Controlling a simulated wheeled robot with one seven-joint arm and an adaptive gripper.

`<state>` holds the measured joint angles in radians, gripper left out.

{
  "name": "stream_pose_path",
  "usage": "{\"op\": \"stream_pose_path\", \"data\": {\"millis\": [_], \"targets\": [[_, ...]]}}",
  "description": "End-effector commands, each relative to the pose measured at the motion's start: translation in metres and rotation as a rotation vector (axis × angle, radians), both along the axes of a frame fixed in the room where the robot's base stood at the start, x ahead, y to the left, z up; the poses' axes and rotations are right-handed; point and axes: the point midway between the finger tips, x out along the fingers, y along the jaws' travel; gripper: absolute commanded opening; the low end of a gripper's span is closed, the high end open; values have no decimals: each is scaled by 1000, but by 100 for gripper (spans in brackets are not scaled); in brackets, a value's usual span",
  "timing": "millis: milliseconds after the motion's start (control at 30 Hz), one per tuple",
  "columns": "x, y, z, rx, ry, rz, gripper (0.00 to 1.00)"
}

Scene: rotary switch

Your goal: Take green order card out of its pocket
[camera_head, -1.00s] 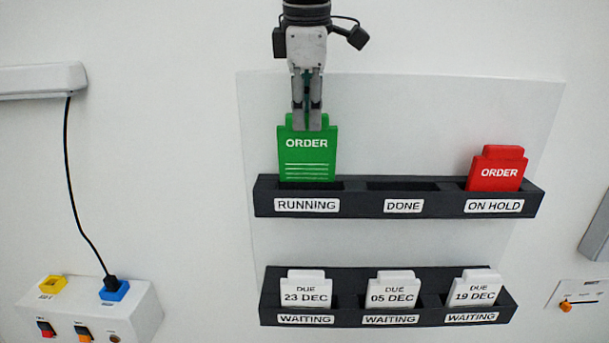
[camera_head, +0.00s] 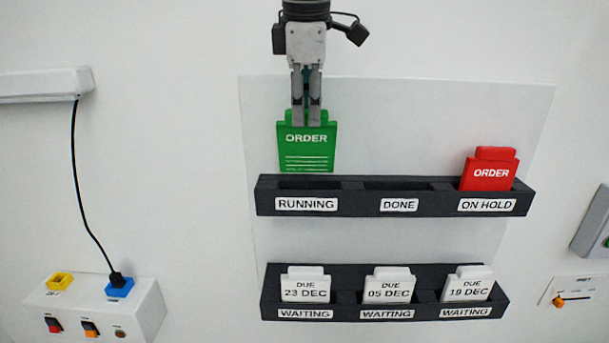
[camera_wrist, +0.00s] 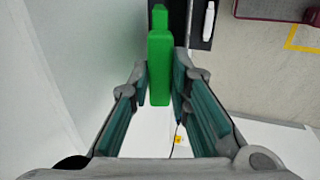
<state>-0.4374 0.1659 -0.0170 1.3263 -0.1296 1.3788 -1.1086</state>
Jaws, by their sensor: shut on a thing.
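The green order card (camera_head: 306,150) hangs upright from my gripper (camera_head: 307,122), which is shut on the tab at its top. The card's lower edge shows just above the RUNNING pocket (camera_head: 309,185), whose dark opening is visible below and looks empty. In the wrist view the green card (camera_wrist: 160,65) stands between the two fingers of my gripper (camera_wrist: 160,85).
A red order card (camera_head: 490,172) sits in the ON HOLD pocket at right; the DONE pocket (camera_head: 400,186) is empty. A lower dark rack holds white due cards (camera_head: 388,287). A switch box (camera_head: 95,310) with a plugged cable is at lower left.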

Motion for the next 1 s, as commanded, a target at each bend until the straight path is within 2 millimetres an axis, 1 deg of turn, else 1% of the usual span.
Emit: {"op": "stream_pose_path", "data": {"millis": [100, 700, 833, 1000], "targets": [[-10, 0, 1, -1, 2, 0, 0], [-48, 1, 1, -1, 2, 0, 0], [-53, 2, 0, -1, 1, 0, 0], [-55, 2, -1, -1, 1, 0, 0]]}}
